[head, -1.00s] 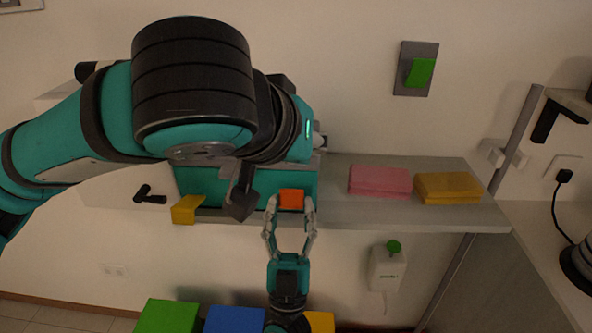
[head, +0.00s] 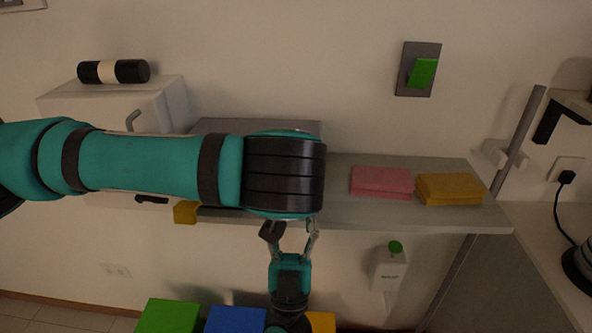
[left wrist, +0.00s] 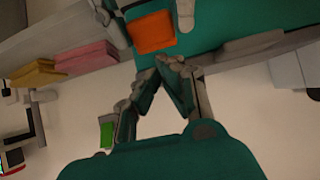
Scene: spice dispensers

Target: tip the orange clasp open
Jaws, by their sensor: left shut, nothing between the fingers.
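The orange clasp (left wrist: 152,32) shows in the left wrist view on the front of a teal case (left wrist: 235,20). In the head view my left arm hides the clasp and most of the case. My left gripper (left wrist: 167,68) is shut and empty, its tips just below the clasp in the left wrist view; I cannot tell whether they touch it. My right gripper (head: 292,230) comes up from below in the head view, its fingers spread open. In the left wrist view grey fingers stand on either side of the clasp.
Pink cloths (head: 381,182) and yellow cloths (head: 449,189) lie on the grey shelf (head: 345,213) to the right. A green wall switch (head: 421,73) is above. A white dispenser with a green knob (head: 389,268) hangs below. Green (head: 167,316) and blue (head: 235,320) blocks are lower left.

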